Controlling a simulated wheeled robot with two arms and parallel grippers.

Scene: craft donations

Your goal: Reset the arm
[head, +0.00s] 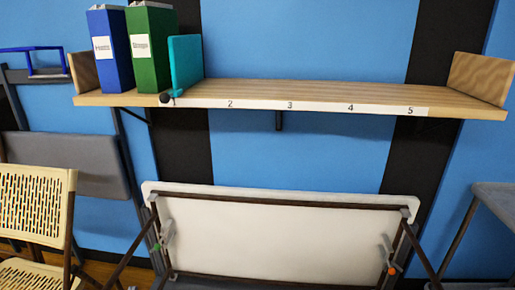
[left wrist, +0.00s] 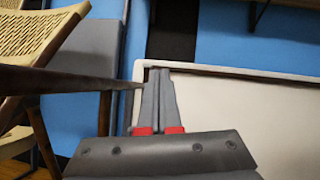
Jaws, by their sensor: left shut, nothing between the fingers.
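My left gripper (head: 169,224) shows small and grey in the head view, in front of the upper left part of a white panel. In the left wrist view its two grey fingers (left wrist: 158,72) with red bases are together and hold nothing. Their tips overlap the panel's upper left corner in that view; I cannot tell how far apart they are in depth. A similar grey shape, which looks like my right gripper (head: 385,242), is in front of the panel's right side. It is too small to tell if it is open.
A wooden shelf (head: 340,92) numbered 1 to 5 holds a blue binder (head: 105,70), a green binder (head: 148,70) and a teal upright piece (head: 185,65) at its left. The white panel (head: 275,238) stands below. A tan chair (head: 35,205) is left; a grey table (head: 495,193) is right.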

